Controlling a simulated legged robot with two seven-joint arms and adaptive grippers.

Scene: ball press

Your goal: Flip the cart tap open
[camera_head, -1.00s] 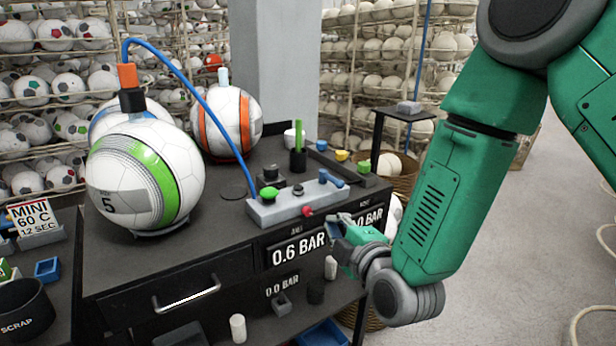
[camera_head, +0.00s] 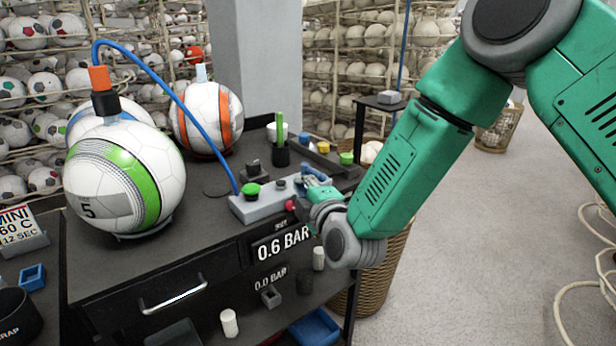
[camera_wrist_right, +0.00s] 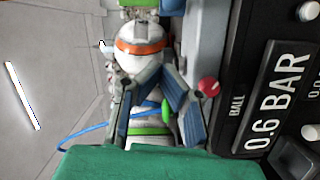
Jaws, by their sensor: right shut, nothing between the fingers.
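The grey valve block (camera_head: 255,205) sits at the front right of the black cart top (camera_head: 215,225), with a green knob (camera_head: 252,189) and a red knob (camera_head: 290,205). The cart tap's blue handle at the block's right end is largely hidden behind my right gripper (camera_head: 316,178). That gripper is shut and empty, over the right end of the block. In the right wrist view its blue-grey fingers (camera_wrist_right: 161,76) meet at the tips, with the red knob (camera_wrist_right: 208,87) just right of them. I cannot tell whether they touch the tap. My left gripper is out of view.
A white-and-green ball (camera_head: 125,180) stands on the cart, with a blue hose (camera_head: 165,85) running to the block. An orange-striped ball (camera_head: 207,118) is behind. The sign (camera_head: 284,245) reads 0.6 BAR. A wicker basket (camera_head: 375,275) stands at the right; the floor beyond is open.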

